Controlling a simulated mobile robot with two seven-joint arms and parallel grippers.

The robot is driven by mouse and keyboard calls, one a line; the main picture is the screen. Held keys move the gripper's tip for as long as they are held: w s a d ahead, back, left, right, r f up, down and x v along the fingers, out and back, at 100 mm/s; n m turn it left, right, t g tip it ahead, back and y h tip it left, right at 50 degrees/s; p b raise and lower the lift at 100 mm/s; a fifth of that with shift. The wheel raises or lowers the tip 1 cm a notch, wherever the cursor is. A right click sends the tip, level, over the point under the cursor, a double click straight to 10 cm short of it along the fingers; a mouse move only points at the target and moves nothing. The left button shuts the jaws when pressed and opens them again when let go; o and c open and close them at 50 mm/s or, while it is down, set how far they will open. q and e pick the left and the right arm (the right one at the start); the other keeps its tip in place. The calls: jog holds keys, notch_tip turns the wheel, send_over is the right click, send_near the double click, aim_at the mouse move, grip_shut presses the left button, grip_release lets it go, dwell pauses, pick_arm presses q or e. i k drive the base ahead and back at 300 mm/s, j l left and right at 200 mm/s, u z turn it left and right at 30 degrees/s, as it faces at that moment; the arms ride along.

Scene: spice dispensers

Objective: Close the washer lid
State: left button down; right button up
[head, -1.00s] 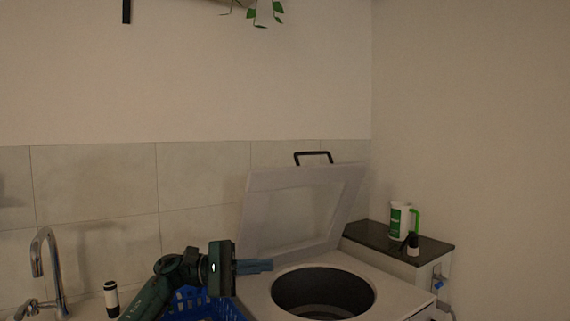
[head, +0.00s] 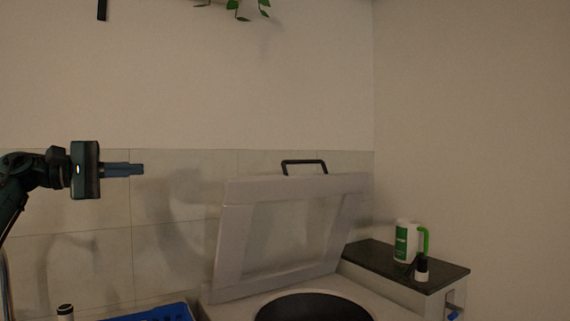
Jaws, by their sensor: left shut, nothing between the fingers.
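The washer lid (head: 228,238) stands raised, tilted back toward the tiled wall, with a black handle (head: 304,163) on its top edge. Below it is the washer's top with its dark round opening (head: 313,307), cut off by the lower edge of the view. My left gripper (head: 140,169) is shut and empty, well to the left of the lid and about level with its handle in the picture. It does not touch the lid. My right gripper is not in view.
A dark shelf (head: 440,277) right of the washer holds a white and green jug (head: 405,240) and a small black-and-white bottle (head: 421,270). A blue basket (head: 160,313) and another small bottle (head: 65,312) are at the lower left. A plant hangs above.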

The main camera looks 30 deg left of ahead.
aim_at(240, 194)
jog(key=i, duration=1.05)
